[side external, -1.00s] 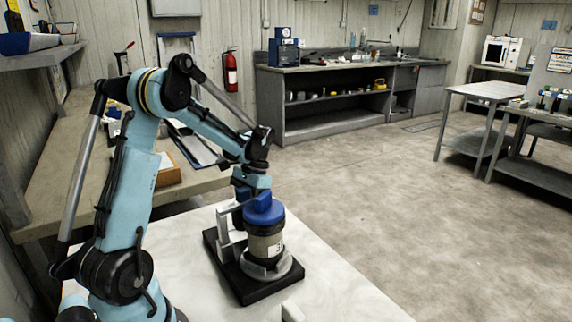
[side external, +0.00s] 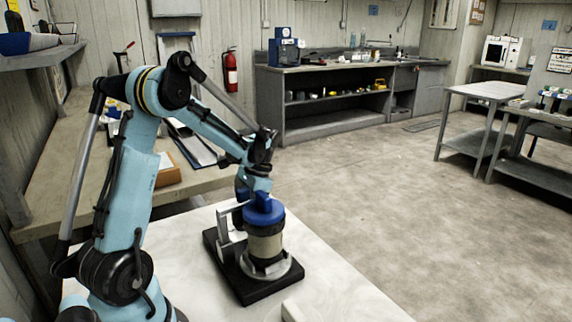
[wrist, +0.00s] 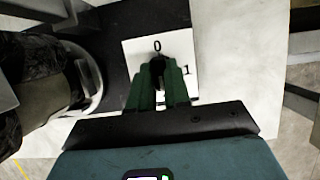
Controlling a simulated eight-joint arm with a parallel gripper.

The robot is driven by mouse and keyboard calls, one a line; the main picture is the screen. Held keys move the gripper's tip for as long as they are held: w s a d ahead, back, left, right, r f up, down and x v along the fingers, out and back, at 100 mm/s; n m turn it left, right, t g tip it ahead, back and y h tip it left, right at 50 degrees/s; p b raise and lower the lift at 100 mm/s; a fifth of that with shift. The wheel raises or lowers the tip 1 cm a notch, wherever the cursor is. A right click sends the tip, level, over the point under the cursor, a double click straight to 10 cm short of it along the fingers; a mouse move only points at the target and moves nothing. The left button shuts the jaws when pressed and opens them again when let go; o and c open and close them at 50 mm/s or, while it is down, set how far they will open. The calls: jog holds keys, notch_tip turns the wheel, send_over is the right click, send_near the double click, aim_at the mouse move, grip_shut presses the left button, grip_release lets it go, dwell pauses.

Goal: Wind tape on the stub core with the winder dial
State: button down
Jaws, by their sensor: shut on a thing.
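My gripper (wrist: 160,72) points down over a white dial plate (wrist: 178,48) marked 0 and 1, beside the core. Its green fingers are shut on the winder dial, which is mostly hidden between them. The fingertips sit below the 0 and left of the 1. In the side view the core and cap hide the fingertips.
A grey bracket (side external: 228,235) stands on the base left of the core. The pale table (side external: 325,280) is clear to the right, with a small pale object (side external: 292,312) at its front. A long bench (side external: 60,190) runs behind my arm at the left.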

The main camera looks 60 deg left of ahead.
jog(key=c, duration=1.1)
grip_release()
jog(key=v, duration=1.2)
jog(key=shift+x, duration=6)
jog(key=shift+r, duration=0.1)
